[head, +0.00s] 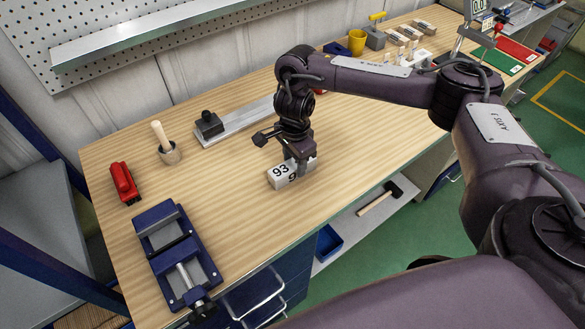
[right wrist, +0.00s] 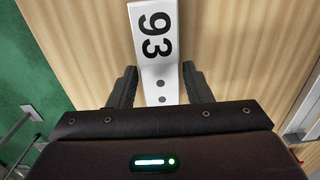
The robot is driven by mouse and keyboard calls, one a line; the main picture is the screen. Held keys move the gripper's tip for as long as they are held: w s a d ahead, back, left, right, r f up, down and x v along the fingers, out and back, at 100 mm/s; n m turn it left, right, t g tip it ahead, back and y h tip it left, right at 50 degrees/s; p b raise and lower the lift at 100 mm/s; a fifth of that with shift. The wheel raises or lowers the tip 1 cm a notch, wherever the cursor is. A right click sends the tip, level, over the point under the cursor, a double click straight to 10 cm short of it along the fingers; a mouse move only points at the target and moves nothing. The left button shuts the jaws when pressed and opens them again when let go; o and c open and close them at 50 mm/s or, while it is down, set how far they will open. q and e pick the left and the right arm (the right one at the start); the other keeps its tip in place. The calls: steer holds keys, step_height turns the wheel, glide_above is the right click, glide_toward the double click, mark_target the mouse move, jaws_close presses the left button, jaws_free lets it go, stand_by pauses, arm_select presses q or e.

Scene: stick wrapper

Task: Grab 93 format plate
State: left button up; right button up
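The 93 format plate (head: 281,174) is a white block with black digits, lying on the wooden workbench near its front edge. In the right wrist view the plate (right wrist: 154,40) runs up from between the fingers, with two dark holes at its near end. My right gripper (head: 300,166) is over the plate in the head view. In the right wrist view my right gripper (right wrist: 158,85) is open, one finger on each side of the plate, with a gap on both sides. My left gripper is in neither view.
A blue vise (head: 178,255), a red tool (head: 123,183) and a cup with a wooden handle (head: 168,152) stand at the left. A metal rail with a black block (head: 209,125) lies behind the plate. A yellow cup (head: 356,42) stands farther back. Bench around the plate is clear.

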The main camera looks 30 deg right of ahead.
jaws_close()
